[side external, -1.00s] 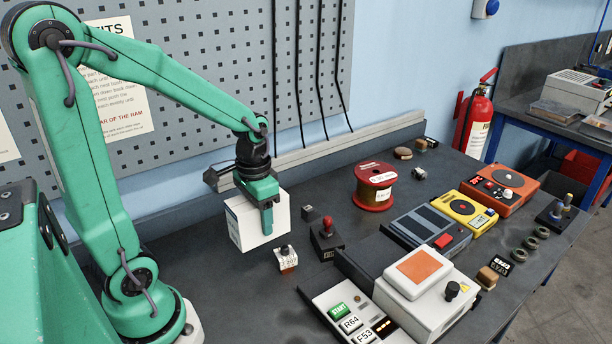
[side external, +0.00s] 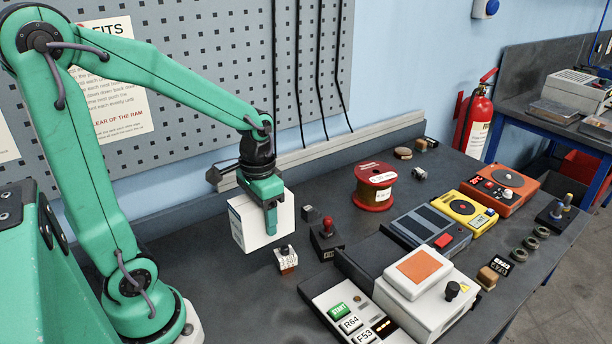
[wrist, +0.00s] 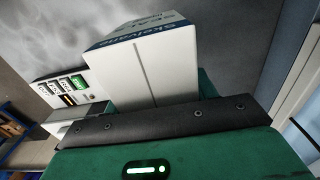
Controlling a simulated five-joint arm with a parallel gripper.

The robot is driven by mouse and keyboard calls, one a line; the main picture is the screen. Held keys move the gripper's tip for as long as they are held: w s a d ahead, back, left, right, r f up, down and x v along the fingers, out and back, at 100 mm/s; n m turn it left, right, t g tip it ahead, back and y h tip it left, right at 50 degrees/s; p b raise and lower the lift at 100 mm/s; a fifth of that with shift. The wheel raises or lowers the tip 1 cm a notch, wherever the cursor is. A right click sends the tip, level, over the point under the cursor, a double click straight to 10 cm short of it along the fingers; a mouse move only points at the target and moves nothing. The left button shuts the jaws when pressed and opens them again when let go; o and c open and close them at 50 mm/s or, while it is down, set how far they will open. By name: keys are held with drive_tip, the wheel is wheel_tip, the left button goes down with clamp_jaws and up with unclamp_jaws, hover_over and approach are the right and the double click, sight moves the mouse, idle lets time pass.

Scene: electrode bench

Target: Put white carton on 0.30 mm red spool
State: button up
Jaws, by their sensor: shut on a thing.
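The white carton (side external: 256,228) is in my gripper, above the dark bench at the left of the side external view. My gripper (side external: 271,218) is shut on the carton, with one green finger across its near face. In the wrist view the carton (wrist: 150,65) fills the middle, with a blue printed band on its top edge; the fingertips are hidden there. The red spool (side external: 374,186) stands upright on the bench to the right of the carton, apart from it. It has a pale label on its side, too small to read.
A white device with an orange pad (side external: 425,270), a grey-blue unit (side external: 428,233) and yellow unit (side external: 467,213) lie right. The bench left of the spool is partly clear.

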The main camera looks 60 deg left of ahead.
drive_tip(key=w+d+r, duration=0.2)
drive_tip(key=w+r, duration=0.1)
drive_tip(key=w, duration=0.7)
drive_tip(key=w+d+r, duration=0.3)
drive_tip(key=w+r, duration=0.1)
drive_tip(key=w, duration=0.7)
drive_tip(key=w+d+r, duration=0.3)
drive_tip(key=w, duration=0.8)
drive_tip(key=shift+r, duration=0.15)
drive_tip(key=shift+a, duration=0.1)
approach(376, 180)
drive_tip(key=shift+w, duration=0.1)
drive_tip(key=shift+f, duration=2)
drive_tip(key=shift+f, duration=0.15)
